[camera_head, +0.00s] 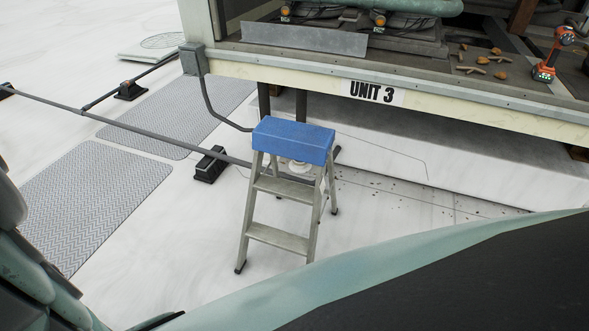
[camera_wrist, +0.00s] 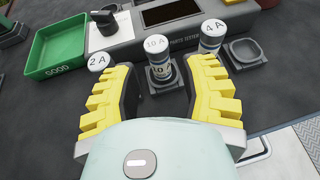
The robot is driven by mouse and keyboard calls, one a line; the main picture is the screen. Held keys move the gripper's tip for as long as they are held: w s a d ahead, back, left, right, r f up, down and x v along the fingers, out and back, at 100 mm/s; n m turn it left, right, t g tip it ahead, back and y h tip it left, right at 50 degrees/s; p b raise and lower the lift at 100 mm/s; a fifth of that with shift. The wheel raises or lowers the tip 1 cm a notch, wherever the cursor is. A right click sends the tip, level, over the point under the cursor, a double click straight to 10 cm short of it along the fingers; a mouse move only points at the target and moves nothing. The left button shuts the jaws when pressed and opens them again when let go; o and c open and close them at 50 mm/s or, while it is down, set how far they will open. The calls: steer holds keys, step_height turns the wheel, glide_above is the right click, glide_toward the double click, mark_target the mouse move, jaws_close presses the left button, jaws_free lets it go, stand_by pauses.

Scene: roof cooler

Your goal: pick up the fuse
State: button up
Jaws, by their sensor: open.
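Three white-capped fuses show in the wrist view. The one marked 10 A (camera_wrist: 158,50) stands upright in the middle. The one marked 2 A (camera_wrist: 98,63) is at the left, partly hidden behind the left finger. The one marked 4 A (camera_wrist: 212,32) is at the right, behind the tip of the right finger. My gripper (camera_wrist: 159,78) is open with yellow ribbed fingers. The 10 A fuse appears in the gap between them, with no contact visible; I cannot tell how far it is beyond the tips. No fuse can be made out in the head view.
A grey parts tester (camera_wrist: 185,28) stands behind the fuses. A green GOOD tray (camera_wrist: 56,48) is at the left, and an empty grey socket (camera_wrist: 244,52) at the right. The head view shows a blue-topped stepladder (camera_head: 293,138), the UNIT 3 cabinet (camera_head: 450,102) and an orange drill (camera_head: 545,68).

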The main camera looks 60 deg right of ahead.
steer(key=x, duration=0.4)
steer(key=shift+s+a, duration=0.15)
steer(key=shift+a, duration=0.25)
steer(key=shift+o, duration=0.5)
steer(key=shift+d, duration=0.1)
jaws_close()
